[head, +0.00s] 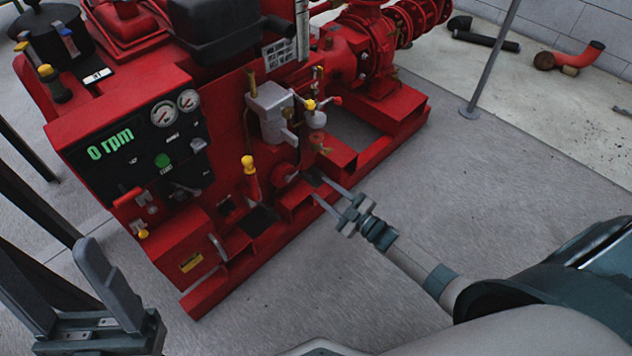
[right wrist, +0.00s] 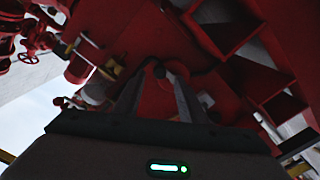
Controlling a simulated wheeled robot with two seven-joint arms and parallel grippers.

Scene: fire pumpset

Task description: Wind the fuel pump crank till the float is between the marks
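My right gripper (head: 317,187) points at the low front of the red pumpset, its two fingers apart. A pale upright tube (head: 302,18) stands at the top of the pumpset; a float and marks cannot be made out. My left gripper (head: 45,250) is at the lower left, fingers apart and empty, away from the pumpset.
The control panel (head: 135,140) reads 0 rpm. A yellow-topped red lever (head: 250,172) stands left of my right gripper. The red base frame (head: 215,290) edges the machine. A grey post (head: 490,60) stands at right.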

